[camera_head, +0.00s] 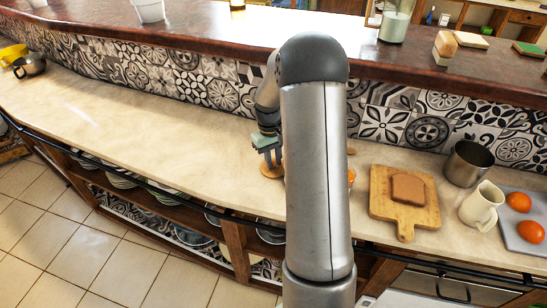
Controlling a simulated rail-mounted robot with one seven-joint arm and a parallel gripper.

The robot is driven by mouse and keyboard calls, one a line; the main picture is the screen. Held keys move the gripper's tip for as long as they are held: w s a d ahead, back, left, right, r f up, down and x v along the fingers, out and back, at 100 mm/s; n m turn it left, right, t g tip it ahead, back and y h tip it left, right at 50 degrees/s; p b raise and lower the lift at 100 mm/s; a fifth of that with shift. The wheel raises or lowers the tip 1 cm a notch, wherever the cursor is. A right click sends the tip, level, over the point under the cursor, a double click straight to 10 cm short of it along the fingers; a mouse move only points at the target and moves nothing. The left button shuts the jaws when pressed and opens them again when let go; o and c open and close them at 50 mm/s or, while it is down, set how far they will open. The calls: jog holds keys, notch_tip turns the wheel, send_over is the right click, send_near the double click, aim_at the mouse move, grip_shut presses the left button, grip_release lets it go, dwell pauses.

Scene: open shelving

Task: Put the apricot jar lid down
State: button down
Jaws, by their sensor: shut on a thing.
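My gripper (268,159) points down, low over the pale counter (190,125), left of my big grey arm link. It is shut on a flat tan round thing, which looks like the apricot jar lid (271,171), at its fingertips. The lid is small in the view, and I cannot tell whether it touches the counter. A bit of orange (351,175) shows at the right edge of my arm; it may be the apricot jar. My arm hides most of it.
Right of my arm are a wooden board (405,220) with a bread slice (408,188), a metal pot (468,164), a cream jug (482,206) and a grey tray (510,231) with orange fruit. The counter left of my gripper is clear. A tiled wall rises behind.

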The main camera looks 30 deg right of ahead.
jog(key=shift+f, duration=0.1)
jog(key=c, duration=1.3)
grip_release()
notch_tip(320, 180, up, 12)
jog(key=w+f+b, duration=0.1)
jog(key=w, duration=0.1)
jog(key=shift+n+t, duration=0.4)
jog(key=shift+t, duration=0.5)
jog(key=s+a+r, duration=0.1)
jog(key=s+a, duration=0.5)
jog(key=s+a+r, duration=0.1)
jog(key=s+a, duration=0.5)
jog(key=s+a+r, duration=0.1)
jog(key=s+a, duration=0.5)
jog(key=a, duration=0.1)
jog(key=shift+s+r, duration=0.2)
jog(key=shift+s, duration=0.2)
jog(key=shift+o, duration=0.7)
jog(key=s+a+f, duration=0.2)
jog(key=s, duration=0.4)
jog(key=shift+s+a+f+t, duration=0.3)
jog(key=shift+s+a, duration=0.05)
jog(key=shift+a, duration=0.05)
